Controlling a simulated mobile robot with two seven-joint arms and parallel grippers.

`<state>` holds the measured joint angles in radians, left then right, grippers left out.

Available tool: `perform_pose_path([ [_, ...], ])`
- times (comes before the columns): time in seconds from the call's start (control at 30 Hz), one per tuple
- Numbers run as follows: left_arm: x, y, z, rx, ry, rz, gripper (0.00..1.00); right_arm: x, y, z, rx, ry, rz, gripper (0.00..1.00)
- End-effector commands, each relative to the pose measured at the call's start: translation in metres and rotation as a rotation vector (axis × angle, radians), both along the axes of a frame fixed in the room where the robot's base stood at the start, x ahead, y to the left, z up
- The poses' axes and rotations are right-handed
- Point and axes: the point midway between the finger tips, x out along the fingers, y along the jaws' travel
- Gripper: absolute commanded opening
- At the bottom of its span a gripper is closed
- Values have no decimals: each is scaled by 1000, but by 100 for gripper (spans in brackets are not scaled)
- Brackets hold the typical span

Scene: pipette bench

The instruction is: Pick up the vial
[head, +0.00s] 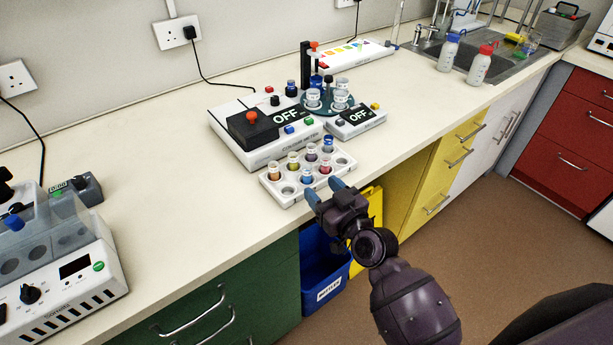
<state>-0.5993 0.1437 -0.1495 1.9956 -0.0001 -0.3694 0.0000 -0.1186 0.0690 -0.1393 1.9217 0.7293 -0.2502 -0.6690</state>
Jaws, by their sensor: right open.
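Several small vials with coloured contents stand in a white rack (288,201) near the bench's front edge. Among them are an orange one (274,174), a blue one (306,177) and a red one (325,167). The picture does not show which is the task's vial. My right gripper (325,191) comes from the lower right. Its two blue-tipped fingers are apart and empty, by the rack's front right side. I cannot tell whether they touch the rack. My left gripper is not in view.
A blue bin (325,275) is below the bench edge. Bench space left of the rack is clear.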

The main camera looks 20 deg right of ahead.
Motion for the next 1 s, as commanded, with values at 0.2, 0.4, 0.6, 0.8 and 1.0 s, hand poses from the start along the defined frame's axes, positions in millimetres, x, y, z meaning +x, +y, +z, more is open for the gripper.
perform_pose_path([
  [0.2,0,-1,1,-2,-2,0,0,13,4,0,2,2,0,56],
  [0.4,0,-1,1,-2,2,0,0,37,8,2,2,0,-1,56],
  [0.6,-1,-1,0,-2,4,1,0,57,14,1,1,2,-1,56],
  [0.8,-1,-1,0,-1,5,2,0,61,15,1,0,2,-1,56],
  [1.0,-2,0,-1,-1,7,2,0,61,15,1,0,3,-1,42],
])
